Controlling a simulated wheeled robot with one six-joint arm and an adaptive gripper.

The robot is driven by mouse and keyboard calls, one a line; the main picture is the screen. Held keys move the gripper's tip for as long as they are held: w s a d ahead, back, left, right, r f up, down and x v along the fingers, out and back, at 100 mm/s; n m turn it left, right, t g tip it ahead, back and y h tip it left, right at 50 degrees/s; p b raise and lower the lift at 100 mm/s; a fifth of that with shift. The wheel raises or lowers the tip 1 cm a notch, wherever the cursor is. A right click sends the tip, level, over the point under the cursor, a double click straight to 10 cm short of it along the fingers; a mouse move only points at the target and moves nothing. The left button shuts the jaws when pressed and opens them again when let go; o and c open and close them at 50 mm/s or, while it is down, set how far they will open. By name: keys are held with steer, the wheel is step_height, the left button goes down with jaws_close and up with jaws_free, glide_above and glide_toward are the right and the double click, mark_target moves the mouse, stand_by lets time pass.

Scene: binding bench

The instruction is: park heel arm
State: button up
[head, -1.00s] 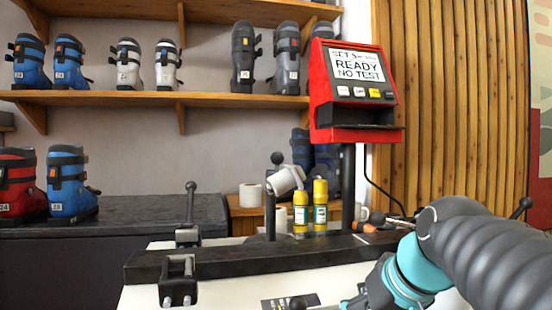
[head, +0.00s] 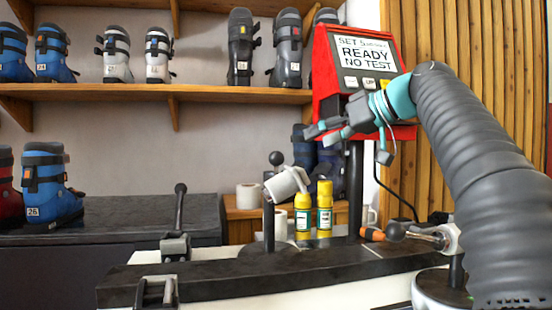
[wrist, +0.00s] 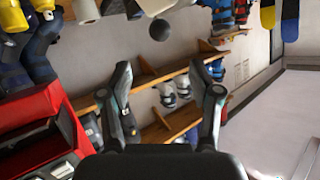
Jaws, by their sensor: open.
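Which part is the heel arm is not certain. A black post on the dark bench rail (head: 220,272) carries a tilted grey-white cylinder (head: 287,184), with a black ball knob (head: 277,158) above it. A ball knob (wrist: 160,31) also shows near the top middle of the wrist view, beyond my fingers. A separate dark upright lever (head: 181,205) stands on a clamp further left. My gripper (head: 318,135) is open and empty, in front of the red display unit (head: 328,75), above and right of the knob. Its spread fingers (wrist: 167,80) show in the wrist view.
Two yellow bottles (head: 324,208) stand just right of the post. An orange-tipped metal part with a dark ball (head: 396,231) lies at the rail's right end. Shelves of ski boots (head: 117,58) line the wall. Space left of my gripper looks clear.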

mark_target(282, 155)
steer(key=x, duration=1.3)
steer(key=shift+w+a+f, duration=0.1)
steer(key=shift+a, duration=0.15)
jaws_close()
